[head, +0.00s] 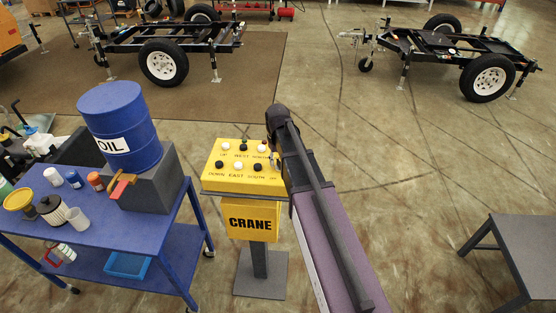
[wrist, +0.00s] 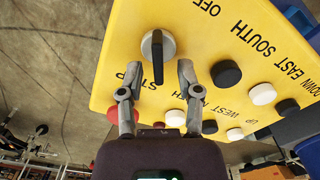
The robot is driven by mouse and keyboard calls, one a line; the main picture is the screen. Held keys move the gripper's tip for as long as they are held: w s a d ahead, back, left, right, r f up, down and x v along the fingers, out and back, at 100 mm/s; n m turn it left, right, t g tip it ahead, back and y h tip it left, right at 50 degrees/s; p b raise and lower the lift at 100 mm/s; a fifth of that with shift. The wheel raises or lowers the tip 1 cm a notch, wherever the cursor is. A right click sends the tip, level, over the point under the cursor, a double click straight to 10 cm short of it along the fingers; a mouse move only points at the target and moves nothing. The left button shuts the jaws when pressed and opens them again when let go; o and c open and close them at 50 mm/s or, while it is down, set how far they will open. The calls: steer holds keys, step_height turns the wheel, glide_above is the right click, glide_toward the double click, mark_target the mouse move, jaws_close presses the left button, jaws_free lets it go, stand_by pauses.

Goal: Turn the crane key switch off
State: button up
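The crane key switch (wrist: 158,46) is in the wrist view, a round silver base with a black key handle on the yellow crane control panel (wrist: 130,40). Its handle points down the picture, toward my gripper (wrist: 155,80). My gripper is open, with one finger on each side of the handle's lower end and gaps on both sides; contact is not visible. The word OFF is printed at the panel's top, right of the switch. In the head view the yellow panel (head: 215,150) stands on a pedestal, and my arm hides its right end and the switch.
Several black and white buttons (wrist: 226,74) and a red button (wrist: 127,129) sit near my fingers. A blue cart (head: 165,235) with an oil drum (head: 122,120) stands left of the panel. A grey table (head: 525,245) is at right. Open floor lies behind the panel.

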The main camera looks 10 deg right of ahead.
steer(key=shift+d+m, duration=0.1)
steer(key=shift+m, duration=0.4)
